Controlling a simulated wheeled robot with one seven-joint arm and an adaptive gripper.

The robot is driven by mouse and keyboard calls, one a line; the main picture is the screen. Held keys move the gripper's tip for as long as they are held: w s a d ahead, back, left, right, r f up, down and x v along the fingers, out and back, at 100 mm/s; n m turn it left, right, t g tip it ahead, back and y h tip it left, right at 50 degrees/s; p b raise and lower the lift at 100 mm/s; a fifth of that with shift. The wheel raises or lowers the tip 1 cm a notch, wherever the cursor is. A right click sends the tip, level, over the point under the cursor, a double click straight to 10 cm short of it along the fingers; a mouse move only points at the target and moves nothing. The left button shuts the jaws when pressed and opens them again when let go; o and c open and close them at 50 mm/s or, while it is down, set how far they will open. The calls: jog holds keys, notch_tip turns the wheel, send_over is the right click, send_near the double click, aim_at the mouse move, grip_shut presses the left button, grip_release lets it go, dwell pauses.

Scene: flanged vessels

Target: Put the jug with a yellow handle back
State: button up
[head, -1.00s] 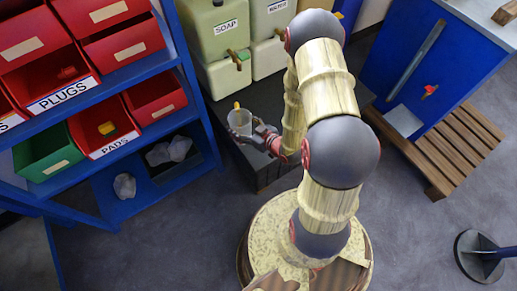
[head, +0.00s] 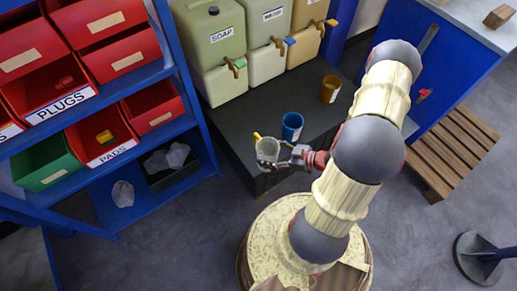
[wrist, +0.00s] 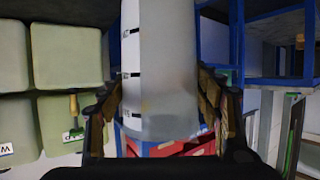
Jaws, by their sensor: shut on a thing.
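The jug with a yellow handle (head: 267,149) is a pale grey, see-through vessel; its yellow handle points up and left in the head view. My gripper (head: 273,163) is shut on its body from the right. The jug appears over the front left part of the dark bench (head: 240,132); I cannot tell whether it touches the top. In the wrist view, the jug (wrist: 165,75) with black graduation marks stands between the fingers of my gripper (wrist: 162,100); its handle is not clear there.
A blue cup (head: 291,127) stands just behind the jug, an orange cup (head: 330,89) further right. Several tanks, one marked SOAP (head: 212,40), line the bench back with taps facing forward. A blue shelf (head: 205,130) with bins is left; a wooden pallet (head: 455,150) is right.

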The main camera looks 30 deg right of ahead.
jog(key=w+d+f+b, duration=0.2)
jog(key=w+f+b, duration=0.4)
jog(key=w+f, duration=0.5)
jog(key=shift+d+f, duration=0.3)
jog(key=shift+f, duration=0.1)
jog(key=shift+f, duration=0.15)
jog(key=o, duration=1.4)
